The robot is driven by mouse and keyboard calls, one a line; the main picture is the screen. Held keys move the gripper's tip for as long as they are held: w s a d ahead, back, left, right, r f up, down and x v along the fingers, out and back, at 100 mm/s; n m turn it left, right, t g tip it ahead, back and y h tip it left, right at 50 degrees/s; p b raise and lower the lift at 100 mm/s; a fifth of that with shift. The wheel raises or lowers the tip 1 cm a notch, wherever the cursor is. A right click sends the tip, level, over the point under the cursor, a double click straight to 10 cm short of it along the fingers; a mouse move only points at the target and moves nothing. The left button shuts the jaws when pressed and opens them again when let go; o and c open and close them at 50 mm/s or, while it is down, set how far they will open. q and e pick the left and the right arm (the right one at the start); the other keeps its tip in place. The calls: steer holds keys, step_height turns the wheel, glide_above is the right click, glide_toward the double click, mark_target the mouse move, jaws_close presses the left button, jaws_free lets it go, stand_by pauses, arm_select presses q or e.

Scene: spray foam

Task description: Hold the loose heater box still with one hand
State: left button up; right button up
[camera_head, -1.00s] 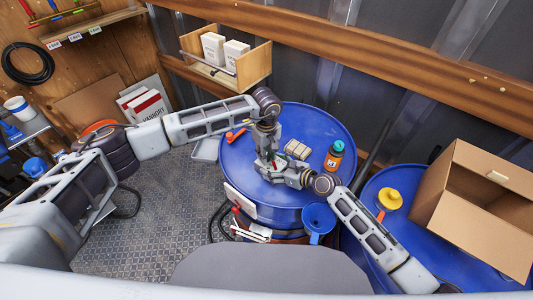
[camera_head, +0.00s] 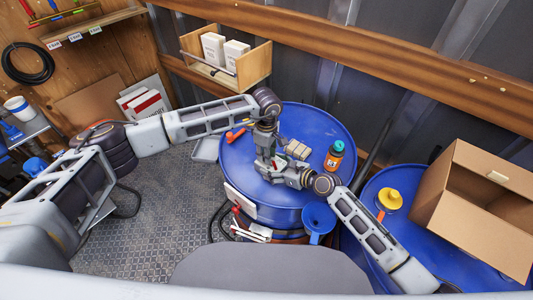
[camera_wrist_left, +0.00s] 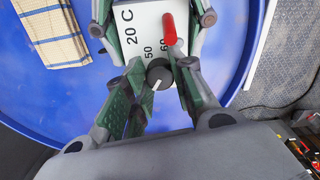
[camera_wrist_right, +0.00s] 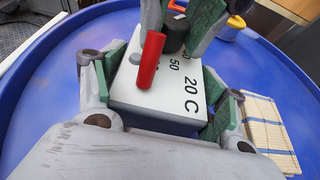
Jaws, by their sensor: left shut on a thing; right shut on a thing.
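The heater box (camera_wrist_left: 145,45) is a white box with a printed temperature scale, a red lever (camera_wrist_left: 169,28) and a round black knob (camera_wrist_left: 160,75). It sits on the blue drum (camera_head: 318,130) and is mostly hidden by my grippers in the head view. My right gripper (camera_wrist_right: 160,88) is shut on the box, one green-padded finger on each of two opposite sides. The box's labelled face (camera_wrist_right: 165,105) shows between those fingers. My left gripper (camera_wrist_left: 159,82) comes down from above and is shut on the black knob, whose white mark shows between the fingers.
A second drum with a yellow funnel (camera_head: 390,199) and an open carton (camera_head: 460,220) stand right.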

arm_select(q)
steer(key=shift+d+n, duration=0.15)
steer(key=shift+n, duration=0.15)
steer(key=o, duration=1.1)
steer(key=shift+c, duration=0.2)
step_height(320, 180, up, 12)
stand_by(0.4)
